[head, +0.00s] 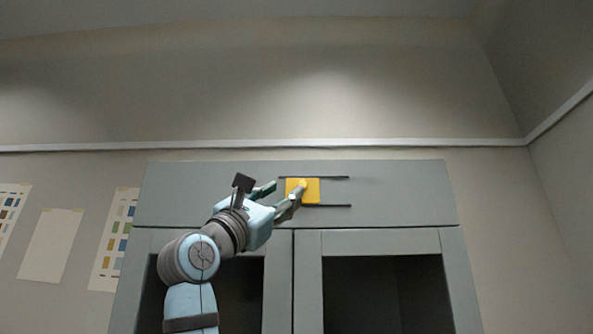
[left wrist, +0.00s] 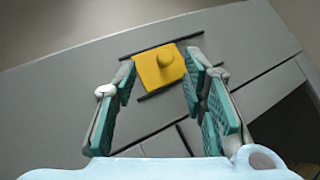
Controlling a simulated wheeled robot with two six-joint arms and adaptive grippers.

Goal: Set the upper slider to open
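The upper slider is a yellow square plate (head: 313,192) with a round knob, set between two dark horizontal rails on the grey cabinet's top panel (head: 400,190). It sits toward the left end of the rails in the head view. My left gripper (head: 283,193) is at the slider, its fingers spread. In the left wrist view the yellow slider (left wrist: 160,70) shows beyond and between the two open fingertips (left wrist: 160,65), with the knob near the right finger. Whether a finger touches the knob I cannot tell. No open or closed marking is legible. My right gripper is in neither view.
Below the panel the grey cabinet has two framed doors (head: 380,243) with dark interiors. Paper charts (head: 112,240) hang on the wall at left. A pale rail (head: 400,142) runs along the wall above the cabinet. The panel right of the slider is clear.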

